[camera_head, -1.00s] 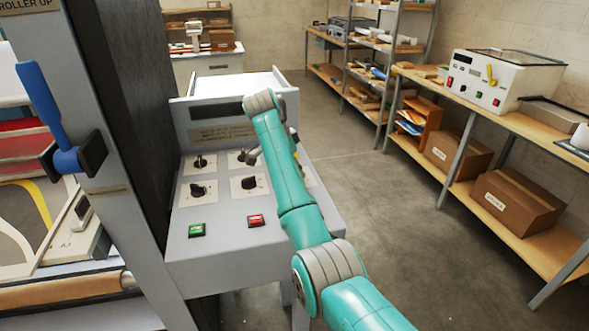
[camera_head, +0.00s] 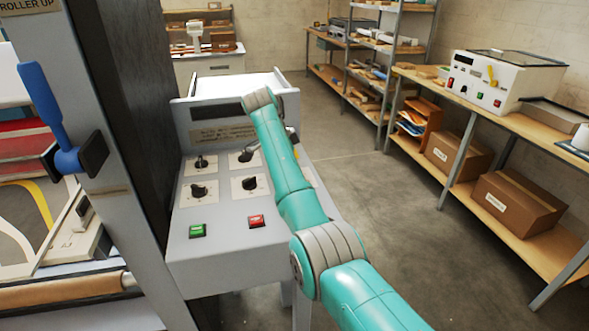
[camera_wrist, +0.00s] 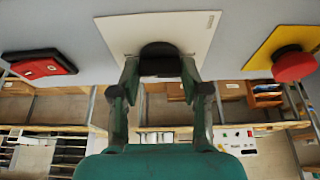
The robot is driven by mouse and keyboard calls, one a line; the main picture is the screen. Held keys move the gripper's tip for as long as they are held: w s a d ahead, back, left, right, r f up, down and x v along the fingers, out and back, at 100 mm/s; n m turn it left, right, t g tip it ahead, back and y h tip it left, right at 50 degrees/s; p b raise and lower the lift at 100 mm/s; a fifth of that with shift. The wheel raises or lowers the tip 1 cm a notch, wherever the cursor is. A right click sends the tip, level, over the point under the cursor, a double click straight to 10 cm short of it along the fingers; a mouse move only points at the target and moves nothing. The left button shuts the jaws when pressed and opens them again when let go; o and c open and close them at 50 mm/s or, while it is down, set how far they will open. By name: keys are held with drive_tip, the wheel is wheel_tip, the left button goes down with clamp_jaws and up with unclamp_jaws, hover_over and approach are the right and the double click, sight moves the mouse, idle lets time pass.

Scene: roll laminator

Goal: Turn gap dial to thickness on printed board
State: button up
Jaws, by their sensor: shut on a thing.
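In the wrist view my gripper (camera_wrist: 160,85) is closed around a black dial knob (camera_wrist: 160,58) on a pale plate (camera_wrist: 185,32). In the head view my teal arm crosses the grey control panel (camera_head: 225,210) and hides the held dial and the fingertips. Four other black knobs show on the panel: upper left (camera_head: 200,162), upper right (camera_head: 246,155), lower left (camera_head: 198,190) and lower right (camera_head: 249,183). A printed board (camera_head: 222,134) is on the panel's upright back; its text is too small to read.
A green button (camera_head: 197,230) and a red button (camera_head: 256,221) sit at the panel's front. In the wrist view, a red mushroom button (camera_wrist: 293,66) on yellow is right of the dial and a red push button (camera_wrist: 40,66) left. Open floor (camera_head: 385,200) lies right of the panel.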

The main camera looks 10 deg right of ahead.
drive_tip(key=o, duration=1.1)
drive_tip(key=shift+o, duration=0.2)
